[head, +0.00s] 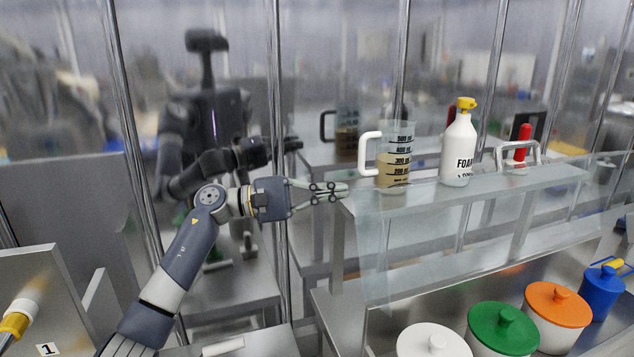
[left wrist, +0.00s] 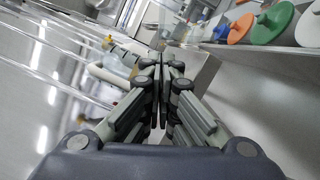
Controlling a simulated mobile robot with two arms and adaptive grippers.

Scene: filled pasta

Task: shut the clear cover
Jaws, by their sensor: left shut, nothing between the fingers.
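The clear cover (head: 375,265) is a see-through pane in the head view, rising at a slant in front of the metal shelf, above the row of lidded tubs. Its left edge runs down from near the shelf's left end; its exact outline is hard to see. My left gripper (head: 345,190) is shut and empty, its fingertips close to the cover's upper left corner. I cannot tell whether they touch it. The left wrist view shows the closed fingers (left wrist: 163,65) pointing ahead past the shelf end. My right gripper is not in view.
On the shelf (head: 560,178) stand a measuring jug (head: 393,170), a white bottle with a yellow cap (head: 459,145) and a red-handled item (head: 521,145). A reflective wall with metal posts stands behind.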

